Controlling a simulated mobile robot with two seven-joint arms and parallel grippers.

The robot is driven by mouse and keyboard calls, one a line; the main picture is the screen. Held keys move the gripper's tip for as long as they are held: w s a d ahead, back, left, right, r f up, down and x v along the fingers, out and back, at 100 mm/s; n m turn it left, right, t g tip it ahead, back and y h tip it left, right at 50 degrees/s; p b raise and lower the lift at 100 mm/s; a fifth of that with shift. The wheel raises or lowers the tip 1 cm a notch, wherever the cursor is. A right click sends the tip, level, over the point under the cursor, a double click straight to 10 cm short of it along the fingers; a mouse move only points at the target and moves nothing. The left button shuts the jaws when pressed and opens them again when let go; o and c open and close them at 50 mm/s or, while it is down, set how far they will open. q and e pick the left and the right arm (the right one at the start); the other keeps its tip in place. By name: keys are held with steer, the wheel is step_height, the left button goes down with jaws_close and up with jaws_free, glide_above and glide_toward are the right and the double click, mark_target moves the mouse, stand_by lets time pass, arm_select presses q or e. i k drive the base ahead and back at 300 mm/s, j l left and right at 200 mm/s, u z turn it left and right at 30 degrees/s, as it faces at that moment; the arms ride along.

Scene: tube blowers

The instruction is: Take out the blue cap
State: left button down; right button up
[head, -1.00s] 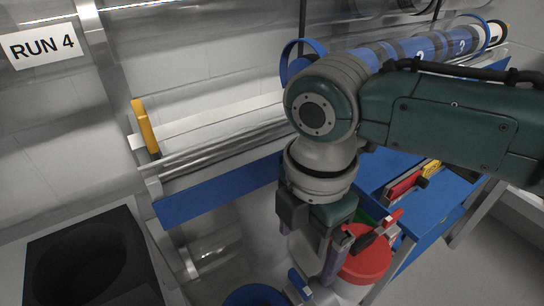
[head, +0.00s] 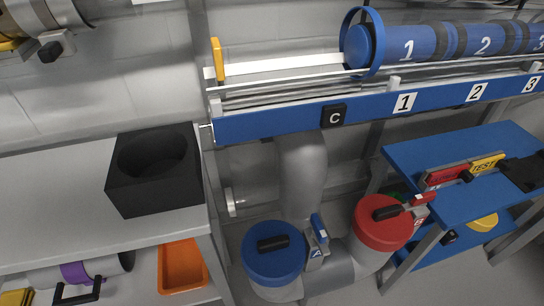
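The blue cap (head: 273,253) is a round blue lid with a black bar handle on top. It sits on a grey pipe mouth low in the middle of the head view. Beside it on the right are a small blue lever (head: 319,228) and a plate marked A (head: 323,238). Whether the lever clamps the cap, I cannot tell. Neither of my grippers is in view.
A red cap (head: 382,222) with a black handle and red lever stands to the right. A black block with a round hole (head: 153,165) sits on the grey bench at left; an orange tray (head: 182,268) is below. Blue numbered tubes (head: 430,42) lie on the rack above.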

mark_target(273, 253)
steer(key=i+l+u, duration=0.1)
steer(key=u, duration=0.25)
steer(key=l+u, duration=0.35)
steer(key=i+l+u, duration=0.1)
steer(key=u, duration=0.25)
